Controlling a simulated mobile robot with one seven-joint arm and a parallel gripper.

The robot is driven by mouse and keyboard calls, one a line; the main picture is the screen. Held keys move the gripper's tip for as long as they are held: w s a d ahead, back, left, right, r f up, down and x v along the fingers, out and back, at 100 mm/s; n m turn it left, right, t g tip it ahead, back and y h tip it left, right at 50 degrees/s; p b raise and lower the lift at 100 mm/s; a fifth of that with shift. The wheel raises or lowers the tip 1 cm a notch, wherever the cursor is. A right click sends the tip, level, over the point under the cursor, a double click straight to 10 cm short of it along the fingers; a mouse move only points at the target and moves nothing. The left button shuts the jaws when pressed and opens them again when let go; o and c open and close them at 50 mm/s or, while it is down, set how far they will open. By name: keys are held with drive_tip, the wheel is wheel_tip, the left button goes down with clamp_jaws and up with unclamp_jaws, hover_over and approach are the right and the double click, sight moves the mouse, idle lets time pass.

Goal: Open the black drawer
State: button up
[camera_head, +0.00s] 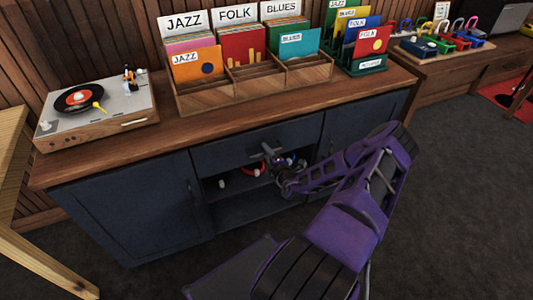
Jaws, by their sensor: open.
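The black drawer (225,155) is a dark, blue-black front under the wooden top in the middle of the cabinet. It looks shut, flush with the cabinet. My gripper (270,152) is open in front of the drawer's lower middle, at the end of my purple arm. Small grey parts at the fingertips overlap the place of the drawer's handle. I cannot tell handle from finger there, nor whether they touch. My arm comes in from the lower right and hides part of the cabinet's right side.
Below the drawer is an open shelf (245,210) with small red and white items. A cabinet door (130,215) with a handle is at left. A turntable (95,108), a wooden record rack (205,98) and a green record stand (362,68) stand on top. Grey floor lies in front.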

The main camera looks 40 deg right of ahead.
clamp_jaws()
idle(1.3)
